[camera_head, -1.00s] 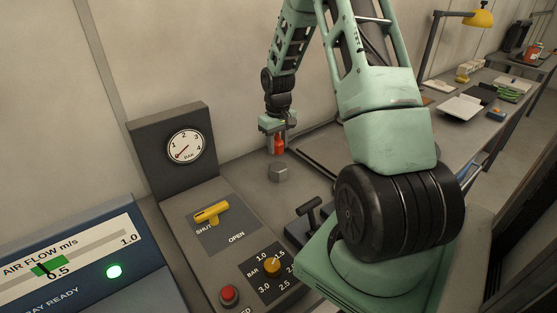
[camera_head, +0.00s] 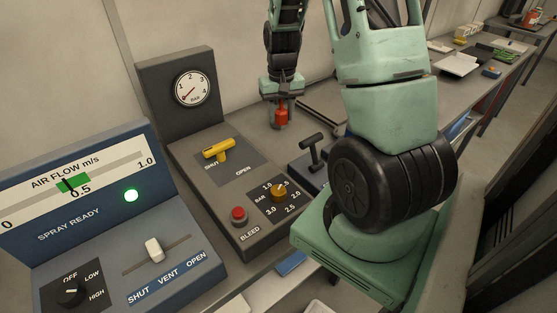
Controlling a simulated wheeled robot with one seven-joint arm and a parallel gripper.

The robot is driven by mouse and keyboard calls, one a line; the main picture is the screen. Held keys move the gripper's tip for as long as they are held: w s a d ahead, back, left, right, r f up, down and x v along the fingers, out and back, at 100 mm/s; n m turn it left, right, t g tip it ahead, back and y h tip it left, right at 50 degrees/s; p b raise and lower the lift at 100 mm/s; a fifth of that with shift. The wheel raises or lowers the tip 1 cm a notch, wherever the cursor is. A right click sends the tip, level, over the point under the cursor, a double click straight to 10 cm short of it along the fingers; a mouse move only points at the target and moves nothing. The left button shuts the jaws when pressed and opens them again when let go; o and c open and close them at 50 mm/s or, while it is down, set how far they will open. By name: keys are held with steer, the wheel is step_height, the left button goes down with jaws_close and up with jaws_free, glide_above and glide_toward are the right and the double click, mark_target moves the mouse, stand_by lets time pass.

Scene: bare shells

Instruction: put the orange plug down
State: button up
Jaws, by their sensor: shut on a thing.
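The orange plug (camera_head: 281,116) is upright under my gripper (camera_head: 282,99), at the back of the bench to the right of the yellow-handled panel. My gripper is shut on its upper part and points down. The plug's lower end is at the spot of a small grey hexagonal piece on the bench, which is now mostly or wholly hidden. I cannot tell whether the plug touches that piece, sits in it or is just in front of it.
The panel with a gauge (camera_head: 192,88), yellow handle (camera_head: 218,149), orange knob (camera_head: 278,190) and red button (camera_head: 239,214) stands left of the plug. A black lever (camera_head: 312,150) stands close on the right. A blue spray console (camera_head: 75,190) fills the left.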

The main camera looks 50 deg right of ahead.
steer(key=p, duration=0.2)
glide_above(281, 152)
step_height(281, 152, down, 9)
steer(key=shift+f, duration=0.3)
steer(key=shift+f+b, duration=0.1)
steer(key=shift+b, duration=0.2)
steer(key=shift+f+b, duration=0.35)
steer(key=shift+f, duration=0.15)
steer(key=o, duration=1.3)
